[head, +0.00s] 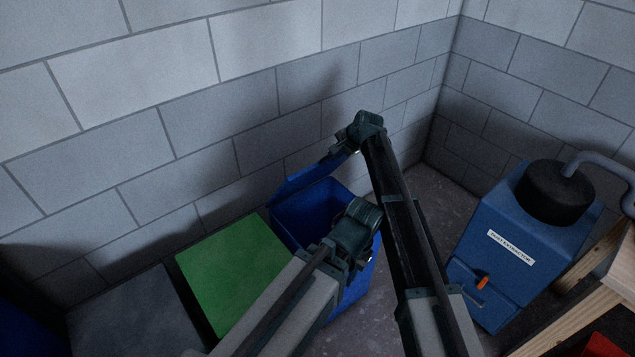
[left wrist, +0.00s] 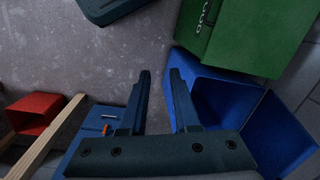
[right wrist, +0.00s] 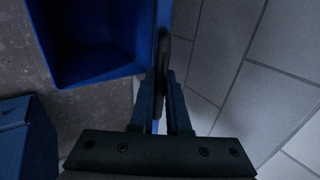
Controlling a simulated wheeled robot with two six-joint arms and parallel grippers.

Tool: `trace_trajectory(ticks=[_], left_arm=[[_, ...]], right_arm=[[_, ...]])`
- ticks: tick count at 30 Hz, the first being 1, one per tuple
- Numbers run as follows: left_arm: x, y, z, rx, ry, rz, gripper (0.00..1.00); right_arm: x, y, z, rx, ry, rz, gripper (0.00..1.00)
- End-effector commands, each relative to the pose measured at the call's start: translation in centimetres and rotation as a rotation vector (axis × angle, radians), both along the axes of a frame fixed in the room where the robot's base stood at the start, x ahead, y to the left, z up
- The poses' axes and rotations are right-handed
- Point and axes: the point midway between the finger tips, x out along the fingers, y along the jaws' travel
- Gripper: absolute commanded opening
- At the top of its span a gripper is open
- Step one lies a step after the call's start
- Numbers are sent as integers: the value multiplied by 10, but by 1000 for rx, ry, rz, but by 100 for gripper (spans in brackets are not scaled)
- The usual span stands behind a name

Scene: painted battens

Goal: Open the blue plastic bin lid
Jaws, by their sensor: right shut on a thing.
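The blue plastic bin (head: 300,213) stands by the block wall, and its dark inside shows. Its blue lid (head: 308,177) is raised and tilted up on the wall side. My right gripper (head: 338,152) is shut on the lid's edge. In the right wrist view the lid shows nearly edge-on (right wrist: 163,30) at the fingers (right wrist: 165,75), beside the open bin (right wrist: 95,45). My left gripper (head: 350,242) is over the near part of the bin in the head view. In the left wrist view its fingers (left wrist: 160,75) are apart and empty, with the bin (left wrist: 215,98) to their right.
A green-lidded bin (head: 232,265) stands left of the blue bin, and a grey-lidded one (head: 125,315) beyond it. A blue dust extractor (head: 510,255) and a wooden bench (head: 580,310) stand at the right. Bare floor (head: 440,205) lies between bin and extractor. The wall is close behind the lid.

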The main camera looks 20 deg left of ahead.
Motion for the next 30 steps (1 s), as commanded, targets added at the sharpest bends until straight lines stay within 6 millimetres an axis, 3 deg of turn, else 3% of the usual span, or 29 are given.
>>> trace_trajectory(ticks=[8,30], left_arm=[[1,-6,3,0,-1,-14,30],[3,-7,53,0,-1,-14,30]], right_arm=[[3,10,3,-4,-4,7,0],[47,66,38,-112,72,7,0]])
